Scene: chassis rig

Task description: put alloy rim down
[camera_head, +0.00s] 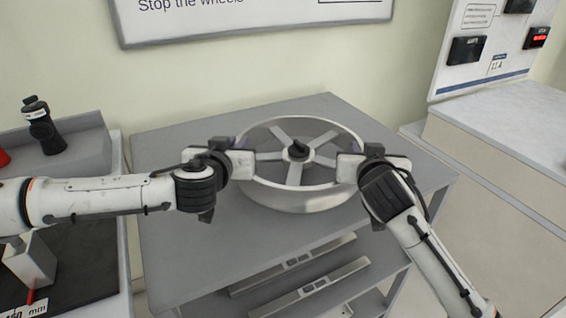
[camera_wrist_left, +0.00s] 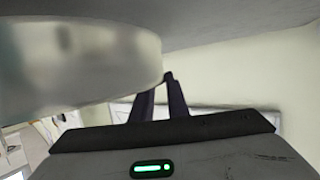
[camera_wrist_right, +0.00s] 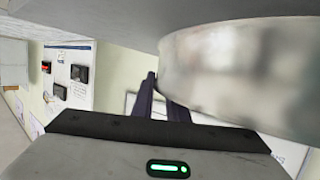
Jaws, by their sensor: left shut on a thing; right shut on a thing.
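The alloy rim (camera_head: 315,199) is a silver wheel rim with several spokes and a dark hub, lying flat with its open face up over the grey table (camera_head: 190,228). Whether it touches the top or hangs just above it, I cannot tell. My left gripper (camera_head: 243,160) is shut on the rim's left edge, and my right gripper (camera_head: 346,165) is shut on its right edge. The rim's outer wall fills much of the left wrist view (camera_wrist_left: 80,65) and the right wrist view (camera_wrist_right: 240,75). The fingertips are partly hidden behind the rim in both wrist views.
A shelf below the tabletop holds long metal bars (camera_head: 310,285). A bench with a black bottle (camera_head: 43,128) stands at left. A white counter (camera_head: 515,130) with a wall panel is at right. The tabletop is clear in front of and behind the rim.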

